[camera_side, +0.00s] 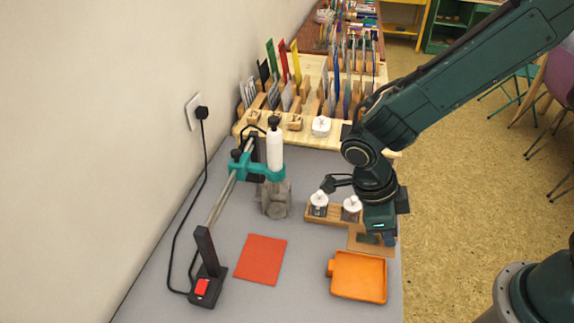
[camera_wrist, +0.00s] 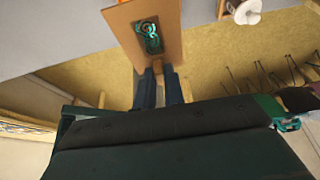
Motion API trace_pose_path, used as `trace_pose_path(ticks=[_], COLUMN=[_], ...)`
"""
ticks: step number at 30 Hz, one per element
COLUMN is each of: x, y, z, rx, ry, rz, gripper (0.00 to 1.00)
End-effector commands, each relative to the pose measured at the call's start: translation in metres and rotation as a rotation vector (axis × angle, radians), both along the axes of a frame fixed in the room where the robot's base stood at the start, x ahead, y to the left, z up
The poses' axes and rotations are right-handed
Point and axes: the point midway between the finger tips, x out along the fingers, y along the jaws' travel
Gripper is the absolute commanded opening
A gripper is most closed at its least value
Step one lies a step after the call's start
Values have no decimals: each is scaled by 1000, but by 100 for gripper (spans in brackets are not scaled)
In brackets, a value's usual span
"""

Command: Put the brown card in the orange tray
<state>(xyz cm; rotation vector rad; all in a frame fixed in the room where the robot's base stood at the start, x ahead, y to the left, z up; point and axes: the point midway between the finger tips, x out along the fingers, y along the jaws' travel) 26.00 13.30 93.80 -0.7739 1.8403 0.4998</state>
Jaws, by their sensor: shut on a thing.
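The brown card (camera_side: 355,243) has a dark green stamped mark. It also fills the top middle of the wrist view (camera_wrist: 168,28), where the green mark shows clearly. My gripper (camera_side: 388,238) is shut on the card's near edge, with both blue fingers on it in the wrist view (camera_wrist: 160,72). The orange tray (camera_side: 358,277) lies on the grey table just in front of the card and the gripper. The tray looks empty. The card is just beyond the tray's far rim, apart from its inside; its exact height is hard to tell.
A wooden stand (camera_side: 328,215) with white-topped stamps is just left of my gripper. A red-orange sheet (camera_side: 261,259) lies left of the tray. A teal-clamped stand (camera_side: 240,168) with a white bottle (camera_side: 274,148) is further left. A wooden rack of cards (camera_side: 345,135) stands behind.

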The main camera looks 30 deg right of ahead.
Motion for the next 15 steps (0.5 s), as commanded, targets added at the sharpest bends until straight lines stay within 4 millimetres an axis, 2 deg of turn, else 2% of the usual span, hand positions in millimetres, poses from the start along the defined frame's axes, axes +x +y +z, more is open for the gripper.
trace_pose_path(ticks=[3, 15], x=[-1, -1], y=[-1, -1], z=[-21, -82], rx=[-4, -2], ry=[5, 3], rz=[-1, 0], gripper=[0, 0])
